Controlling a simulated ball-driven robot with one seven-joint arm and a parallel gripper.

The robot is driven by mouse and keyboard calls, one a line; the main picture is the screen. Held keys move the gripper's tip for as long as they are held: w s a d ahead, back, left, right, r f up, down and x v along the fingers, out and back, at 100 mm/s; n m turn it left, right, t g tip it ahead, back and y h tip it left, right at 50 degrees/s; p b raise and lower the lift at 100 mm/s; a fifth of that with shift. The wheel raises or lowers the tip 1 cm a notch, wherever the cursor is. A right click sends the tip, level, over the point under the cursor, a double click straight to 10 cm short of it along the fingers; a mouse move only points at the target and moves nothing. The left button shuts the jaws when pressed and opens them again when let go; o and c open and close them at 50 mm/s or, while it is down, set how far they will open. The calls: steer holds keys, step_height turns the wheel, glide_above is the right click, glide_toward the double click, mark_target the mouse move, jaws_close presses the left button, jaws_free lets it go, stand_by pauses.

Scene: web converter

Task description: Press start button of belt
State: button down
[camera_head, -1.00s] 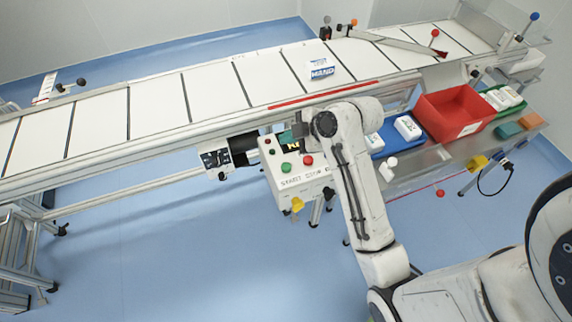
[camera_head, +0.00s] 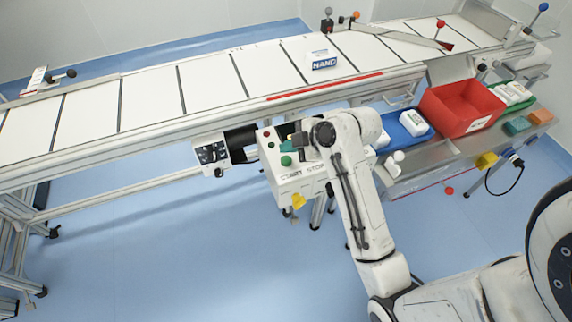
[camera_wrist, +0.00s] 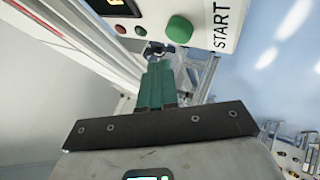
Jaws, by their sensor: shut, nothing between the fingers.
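The white control box (camera_head: 288,183) stands in front of the belt, lettered START and STOP. Its green start button (camera_head: 286,160) shows just below my gripper (camera_head: 289,147) in the head view. In the wrist view the green button (camera_wrist: 179,30) is large beside the word START, above and right of my gripper's green fingertips (camera_wrist: 158,66). The fingers are shut and empty, apart from the button. The red stop button is hidden behind my gripper in the head view. The belt (camera_head: 150,105) carries a white pack (camera_head: 322,61) with a blue label.
A red bin (camera_head: 433,110), a blue tray (camera_head: 388,133) with white packs and a green tray (camera_head: 524,100) stand right of the box. A yellow knob (camera_head: 298,201) sits on the box's front. The blue floor (camera_head: 200,260) in front is clear.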

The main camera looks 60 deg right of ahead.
mark_target(286, 161)
steer(key=shift+f, duration=0.75)
steer(key=shift+f+b, duration=0.15)
steer(key=shift+b, duration=0.15)
stand_by(1.2)
steer(key=shift+f, duration=0.3)
